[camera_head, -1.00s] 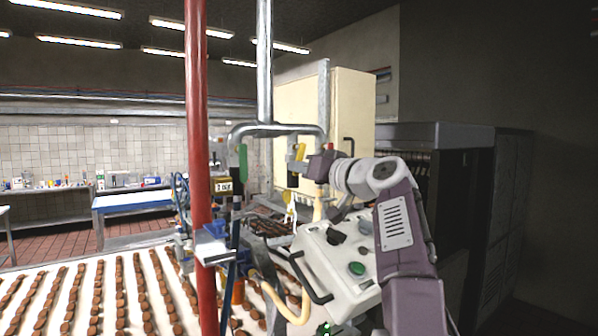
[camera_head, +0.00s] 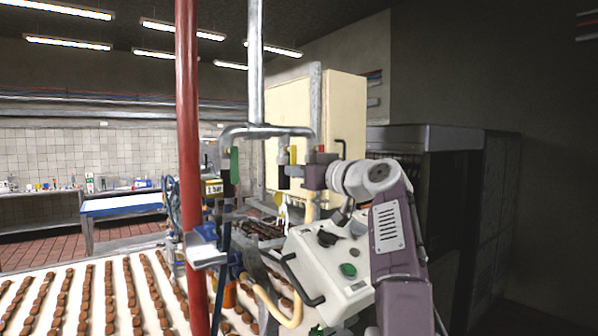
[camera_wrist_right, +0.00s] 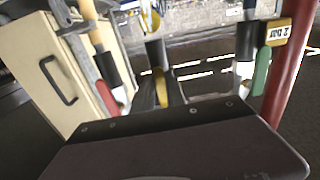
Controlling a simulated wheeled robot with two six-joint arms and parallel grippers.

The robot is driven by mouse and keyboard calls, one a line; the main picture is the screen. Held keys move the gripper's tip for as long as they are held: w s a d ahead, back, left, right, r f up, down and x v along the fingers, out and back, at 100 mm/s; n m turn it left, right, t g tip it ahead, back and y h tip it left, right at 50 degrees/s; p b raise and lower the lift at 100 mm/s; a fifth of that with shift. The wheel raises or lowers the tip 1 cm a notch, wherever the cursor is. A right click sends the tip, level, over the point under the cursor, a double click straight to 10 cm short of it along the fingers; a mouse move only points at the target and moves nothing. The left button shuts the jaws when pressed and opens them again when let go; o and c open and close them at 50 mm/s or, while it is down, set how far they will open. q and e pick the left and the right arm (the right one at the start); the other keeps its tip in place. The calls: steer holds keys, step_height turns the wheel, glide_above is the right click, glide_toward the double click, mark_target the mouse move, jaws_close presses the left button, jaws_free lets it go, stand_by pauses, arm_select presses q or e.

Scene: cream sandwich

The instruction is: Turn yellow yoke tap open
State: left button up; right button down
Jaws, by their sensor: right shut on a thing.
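The yellow yoke tap (camera_head: 293,155) hangs below the right part of the grey pipe yoke, above a black sleeve. In the right wrist view its yellow lever (camera_wrist_right: 161,89) shows just beyond the gripper's edge, near the middle. My right gripper (camera_head: 312,168) comes in from the right at the tap's height and is shut on the yellow tap's lever. The fingertips and the exact contact are hard to make out. My left gripper is not in view.
A green tap handle (camera_head: 234,165) hangs at the yoke's left; a red one (camera_wrist_right: 108,97) shows in the wrist view. A red pole (camera_head: 188,120) stands at left. Rows of brown biscuits cover the white belt (camera_head: 70,325).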

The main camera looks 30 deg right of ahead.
steer(key=shift+r, duration=0.2)
steer(key=c, duration=1.6)
jaws_free()
steer(key=shift+o, duration=1.2)
steer(key=shift+w+f, duration=0.1)
steer(key=s+b, duration=0.3)
steer(key=s, duration=0.5)
steer(key=shift+s+d+f, duration=0.15)
steer(key=shift+s+d, duration=0.2)
